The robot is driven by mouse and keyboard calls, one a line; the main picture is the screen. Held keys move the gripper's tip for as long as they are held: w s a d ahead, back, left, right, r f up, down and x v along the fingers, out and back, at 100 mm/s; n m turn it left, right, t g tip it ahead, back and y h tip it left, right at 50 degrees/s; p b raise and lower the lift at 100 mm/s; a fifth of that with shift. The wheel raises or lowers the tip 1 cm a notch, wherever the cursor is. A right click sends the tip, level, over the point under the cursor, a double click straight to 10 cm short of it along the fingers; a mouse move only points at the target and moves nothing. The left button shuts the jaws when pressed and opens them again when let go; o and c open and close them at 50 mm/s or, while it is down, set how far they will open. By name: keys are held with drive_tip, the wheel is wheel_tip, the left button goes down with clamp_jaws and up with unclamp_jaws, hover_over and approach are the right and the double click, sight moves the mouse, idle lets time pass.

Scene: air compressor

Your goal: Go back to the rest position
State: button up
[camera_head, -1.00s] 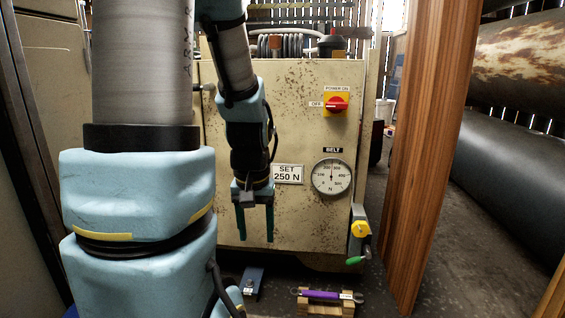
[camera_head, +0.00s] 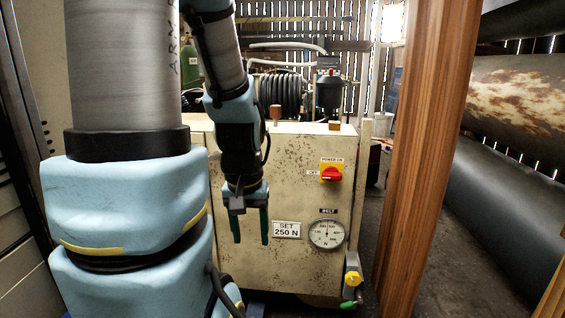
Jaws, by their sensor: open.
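My arm fills the left side of the view and hides the cabinet's left part. The cabinet front carries a red and yellow power switch (camera_head: 331,173), a "SET 250 N" label (camera_head: 286,230) and a round belt gauge (camera_head: 327,234). The gauge needle is too small to read.
A yellow and green handled fitting (camera_head: 352,281) sits at the cabinet's lower right corner. A wooden post (camera_head: 425,150) stands to the right, with large dark pipes (camera_head: 500,190) beyond it. A coiled hose (camera_head: 282,95) lies behind the cabinet. Floor shows between post and pipes.

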wheel_tip(320, 180, up, 16)
drive_tip(key=p, duration=1.4)
drive_tip(key=shift+r, duration=0.1)
